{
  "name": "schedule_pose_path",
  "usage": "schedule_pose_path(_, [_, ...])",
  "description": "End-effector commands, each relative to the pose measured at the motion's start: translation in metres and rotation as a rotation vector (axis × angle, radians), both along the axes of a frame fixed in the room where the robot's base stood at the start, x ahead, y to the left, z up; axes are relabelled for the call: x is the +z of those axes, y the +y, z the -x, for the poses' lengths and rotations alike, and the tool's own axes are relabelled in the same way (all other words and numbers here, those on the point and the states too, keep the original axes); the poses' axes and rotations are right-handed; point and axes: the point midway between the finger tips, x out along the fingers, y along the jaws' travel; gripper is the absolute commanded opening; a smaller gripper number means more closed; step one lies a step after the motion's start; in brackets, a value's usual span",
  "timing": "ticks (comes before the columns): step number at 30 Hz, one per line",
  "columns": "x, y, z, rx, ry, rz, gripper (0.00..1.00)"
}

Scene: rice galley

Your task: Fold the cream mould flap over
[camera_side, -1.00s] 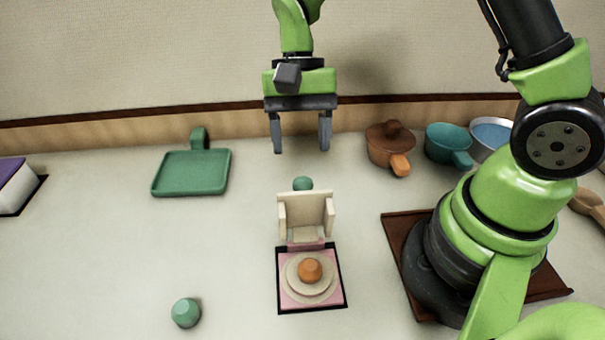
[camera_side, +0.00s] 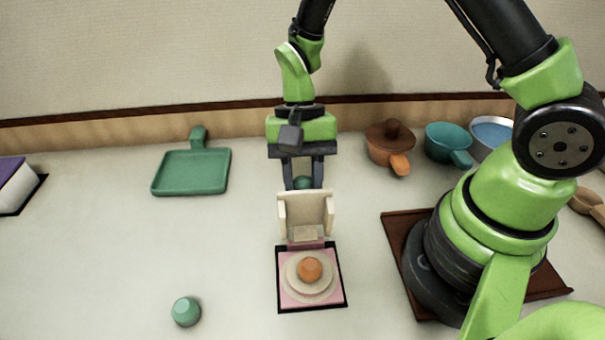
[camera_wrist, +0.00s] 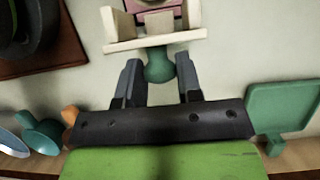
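The cream mould flap (camera_side: 306,212) stands upright at the back edge of a pink base (camera_side: 287,296) with a black border. On the base a round orange piece (camera_side: 310,269) lies on pale discs. A green knob (camera_side: 303,183) sticks out from the back of the flap; the wrist view also shows the knob (camera_wrist: 159,66). My gripper (camera_side: 304,185) is lowered behind the flap. Its fingers (camera_wrist: 159,80) are apart on either side of the knob, with gaps to it visible in the wrist view.
A loose green piece (camera_side: 186,312) lies at the front left. A green square pan (camera_side: 191,173) lies at the back left. A brown lidded pot (camera_side: 390,148), a teal pan (camera_side: 448,143) and a blue bowl (camera_side: 492,137) stand at the back right. The counter left of the base is mostly clear.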

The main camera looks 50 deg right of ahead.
Motion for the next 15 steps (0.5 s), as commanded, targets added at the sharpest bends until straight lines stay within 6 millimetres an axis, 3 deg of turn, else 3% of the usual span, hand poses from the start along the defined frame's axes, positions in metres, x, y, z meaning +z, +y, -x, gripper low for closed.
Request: schedule_pose_path(15, [0.011, 0.019, 0.021, 0.013, -0.191, 0.199, 0.0])
